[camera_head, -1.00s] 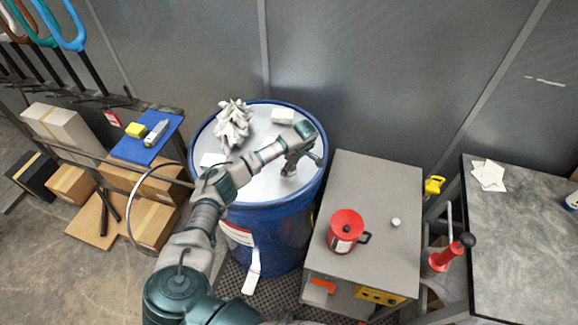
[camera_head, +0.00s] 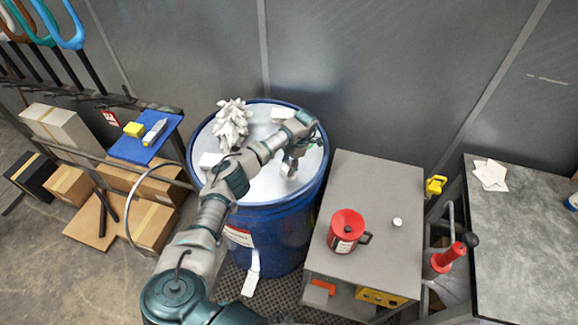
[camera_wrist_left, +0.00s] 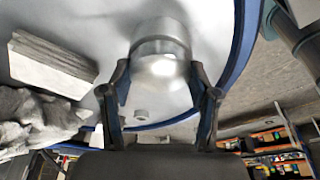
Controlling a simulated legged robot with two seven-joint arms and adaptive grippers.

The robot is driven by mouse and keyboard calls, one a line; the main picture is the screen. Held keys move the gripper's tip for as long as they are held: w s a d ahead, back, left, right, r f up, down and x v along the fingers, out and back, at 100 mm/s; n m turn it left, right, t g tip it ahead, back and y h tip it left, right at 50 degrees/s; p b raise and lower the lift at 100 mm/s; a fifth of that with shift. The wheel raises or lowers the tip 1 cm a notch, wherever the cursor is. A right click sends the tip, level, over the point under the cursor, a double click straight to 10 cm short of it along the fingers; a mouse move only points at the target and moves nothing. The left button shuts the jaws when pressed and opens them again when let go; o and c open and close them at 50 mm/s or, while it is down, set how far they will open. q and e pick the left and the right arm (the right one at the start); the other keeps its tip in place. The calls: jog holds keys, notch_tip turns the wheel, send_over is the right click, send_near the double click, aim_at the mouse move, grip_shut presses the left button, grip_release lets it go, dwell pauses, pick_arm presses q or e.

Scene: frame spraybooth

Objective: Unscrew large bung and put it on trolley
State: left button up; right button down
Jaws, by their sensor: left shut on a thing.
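The blue drum (camera_head: 270,225) stands in the middle with a pale lid. The large bung, a shiny metal cylinder (camera_wrist_left: 160,55), shows between my left gripper's fingers in the left wrist view. My left gripper (camera_head: 289,168) points down at the right part of the lid and is shut on the bung; its fingers also show in the left wrist view (camera_wrist_left: 160,80). In the head view the hand hides the bung. I cannot tell whether the bung is clear of the lid. The grey-topped trolley (camera_head: 375,185) stands right of the drum. My right gripper is not in view.
A red can (camera_head: 347,228) and a small pale round piece (camera_head: 397,222) stand on the trolley; its back half is bare. Crumpled white rags (camera_head: 232,124) and white blocks lie on the lid. Metal walls (camera_head: 380,80) stand close behind.

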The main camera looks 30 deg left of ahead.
pick_arm(q)
jog(key=n, duration=0.2)
jog(key=shift+n, duration=0.3)
jog(key=shift+n+g+h, duration=0.3)
jog(key=shift+n+h, duration=0.2)
jog(key=shift+n, duration=0.6)
jog(key=o, duration=0.8)
jog(key=shift+c, duration=0.2)
